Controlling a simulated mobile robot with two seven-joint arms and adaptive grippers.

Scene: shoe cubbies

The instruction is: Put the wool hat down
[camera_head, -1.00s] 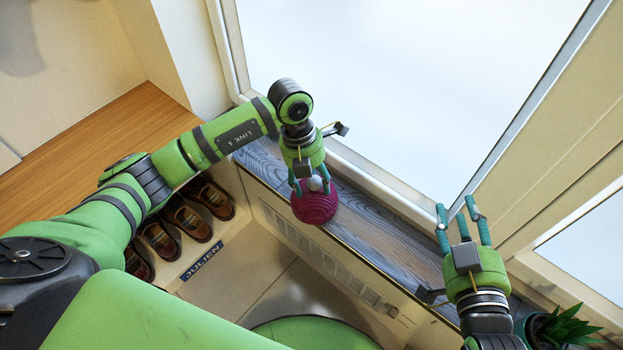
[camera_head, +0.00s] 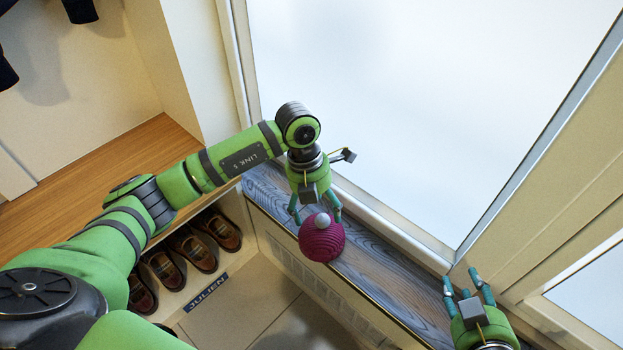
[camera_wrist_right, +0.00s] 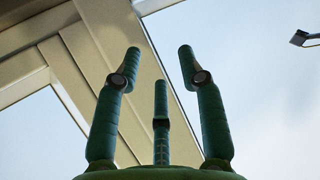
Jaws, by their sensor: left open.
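The wool hat (camera_head: 322,243) is a ribbed magenta dome with a grey pompom on top. In the head view it rests on the grey wood-grain sill (camera_head: 385,280), close to the sill's front edge. My left gripper (camera_head: 315,215) is open just behind and above the hat, with its fingertips near the pompom and the hat's upper side. My right gripper (camera_head: 467,281) is open and empty at the lower right, near the window frame. The right wrist view shows its spread fingers (camera_wrist_right: 160,85) with nothing between them.
A large window (camera_head: 400,100) stands behind the sill. A wooden bench top (camera_head: 115,165) lies at left, with brown shoes (camera_head: 195,250) in cubbies below and a "JULIEN" label (camera_head: 207,292). The sill right of the hat is clear.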

